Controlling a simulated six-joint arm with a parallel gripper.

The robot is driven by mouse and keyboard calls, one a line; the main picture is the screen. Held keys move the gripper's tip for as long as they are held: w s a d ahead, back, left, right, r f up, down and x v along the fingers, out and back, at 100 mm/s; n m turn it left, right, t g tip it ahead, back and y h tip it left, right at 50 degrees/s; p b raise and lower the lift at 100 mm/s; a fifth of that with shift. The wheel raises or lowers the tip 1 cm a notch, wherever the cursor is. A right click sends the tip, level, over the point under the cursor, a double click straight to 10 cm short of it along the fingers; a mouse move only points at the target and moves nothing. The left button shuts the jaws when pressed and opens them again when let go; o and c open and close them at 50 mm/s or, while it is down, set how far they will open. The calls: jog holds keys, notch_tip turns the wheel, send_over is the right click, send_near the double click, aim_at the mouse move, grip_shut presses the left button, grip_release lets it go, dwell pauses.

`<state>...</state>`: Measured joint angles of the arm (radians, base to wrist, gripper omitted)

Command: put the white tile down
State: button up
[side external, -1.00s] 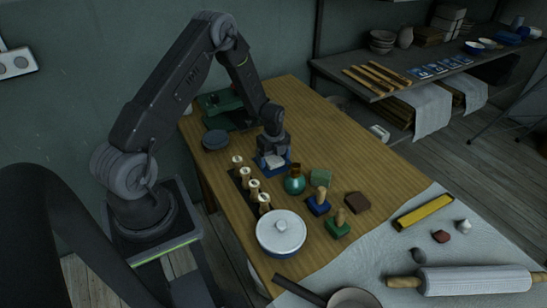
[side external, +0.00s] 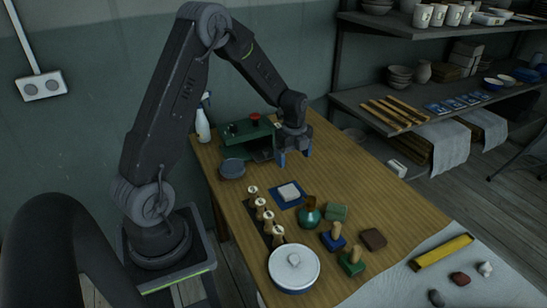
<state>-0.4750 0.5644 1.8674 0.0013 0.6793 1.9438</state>
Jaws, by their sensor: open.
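The white tile (side external: 289,191) lies on a blue square mat (side external: 278,201) on the wooden table, in the side external view. My gripper (side external: 294,161) is above the table, behind the tile and apart from it. Its fingers point down and it is open, with nothing seen between them.
A row of wooden-topped pegs (side external: 261,210) stands left of the mat, and a teal round bottle (side external: 309,215) stands in front of it. A white lidded pot (side external: 294,267) is near the front. A green machine (side external: 250,132) and a dark round disc (side external: 232,168) are at the back left.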

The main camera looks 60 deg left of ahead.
jog(key=s+d+r+n+t, duration=0.1)
jog(key=s+d+r+n, duration=0.3)
jog(key=d+r, duration=0.3)
jog(key=s+d+r+n+t, duration=0.2)
jog(key=s+d+r+n, duration=0.15)
jog(key=d+r, duration=0.4)
jog(key=s+d+r+n+t, duration=0.1)
jog(key=s+d+r+n, duration=0.2)
jog(key=s, duration=0.3)
jog(key=s+d+r+n+t, duration=0.1)
jog(key=s+d+r+n, duration=0.1)
jog(key=s+n, duration=0.4)
jog(key=shift+s+d+r, duration=0.35)
jog(key=shift+d+r, duration=0.05)
jog(key=shift+r, duration=0.5)
jog(key=shift+c, duration=0.2)
